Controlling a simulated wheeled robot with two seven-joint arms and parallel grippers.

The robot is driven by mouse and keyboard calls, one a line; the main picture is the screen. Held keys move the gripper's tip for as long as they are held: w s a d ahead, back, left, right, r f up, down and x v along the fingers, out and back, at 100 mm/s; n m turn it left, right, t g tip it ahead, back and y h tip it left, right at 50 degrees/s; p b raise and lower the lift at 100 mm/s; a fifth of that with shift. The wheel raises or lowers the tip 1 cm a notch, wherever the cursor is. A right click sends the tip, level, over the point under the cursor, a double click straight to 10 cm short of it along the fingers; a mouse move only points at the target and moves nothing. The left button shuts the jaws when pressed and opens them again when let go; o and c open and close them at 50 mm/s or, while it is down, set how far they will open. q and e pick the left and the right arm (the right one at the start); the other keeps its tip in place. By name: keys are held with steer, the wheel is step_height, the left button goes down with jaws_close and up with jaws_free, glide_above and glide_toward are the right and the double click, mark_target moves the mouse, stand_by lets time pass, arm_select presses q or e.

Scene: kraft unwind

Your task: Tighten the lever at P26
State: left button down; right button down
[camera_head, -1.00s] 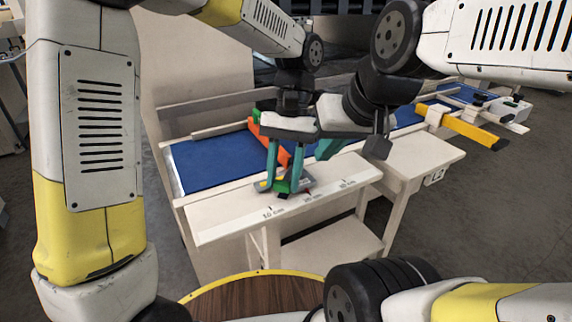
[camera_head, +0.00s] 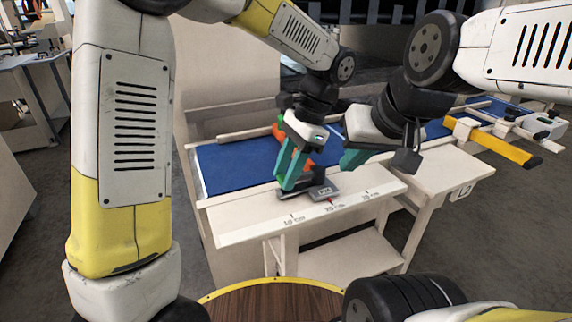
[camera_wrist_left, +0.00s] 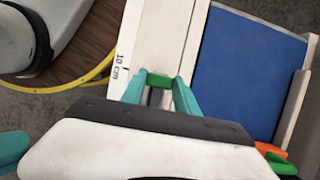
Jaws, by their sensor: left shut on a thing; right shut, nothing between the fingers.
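The small grey tag (camera_head: 324,191), whose print looks like P26, is on the front ledge near the 20 cm mark. A dark base lies just left of it, partly hidden by my left gripper. My left gripper (camera_head: 287,188) has teal fingers pointing down onto this base. In the left wrist view its fingers (camera_wrist_left: 159,90) are shut on a green lever (camera_wrist_left: 160,80) over the pale ledge. In the head view the fingers mostly hide that lever. My right gripper (camera_head: 350,161) is shut and empty, held above the blue surface to the right of the left gripper.
The pale ledge (camera_head: 245,230) carries printed centimetre marks. Behind it lies the blue surface (camera_head: 230,168). An orange and green thing (camera_head: 303,164) stands behind my left gripper. A yellow bar (camera_head: 500,146) sits on the bench at right. A round wooden top (camera_head: 270,304) is in front.

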arm_select(q)
steer(key=shift+w+a, duration=0.1)
steer(key=shift+w, duration=0.15)
steer(key=c, duration=0.9)
jaws_free()
steer(key=v, duration=0.8)
steer(key=shift+s, duration=0.1)
steer(key=s+a+n+t+h, duration=0.2)
steer(key=s+a+n, duration=0.1)
steer(key=a, duration=0.3)
steer(key=s+a+n+t+h, duration=0.2)
steer(key=s+a+n+t, duration=0.1)
steer(key=a, duration=0.4)
steer(key=s+a+r+n+t+h, duration=0.1)
steer(key=s+a+n+t+h, duration=0.1)
steer(key=s+a+n, duration=0.2)
steer(key=shift+s+a+r+n+t, duration=0.1)
steer(key=shift+a+n+t, duration=0.1)
steer(key=shift+a+n, duration=0.6)
steer(key=shift+s+a+n+t, duration=0.15)
steer(key=shift+a+n+t, duration=0.05)
steer(key=shift+a+n, duration=0.6)
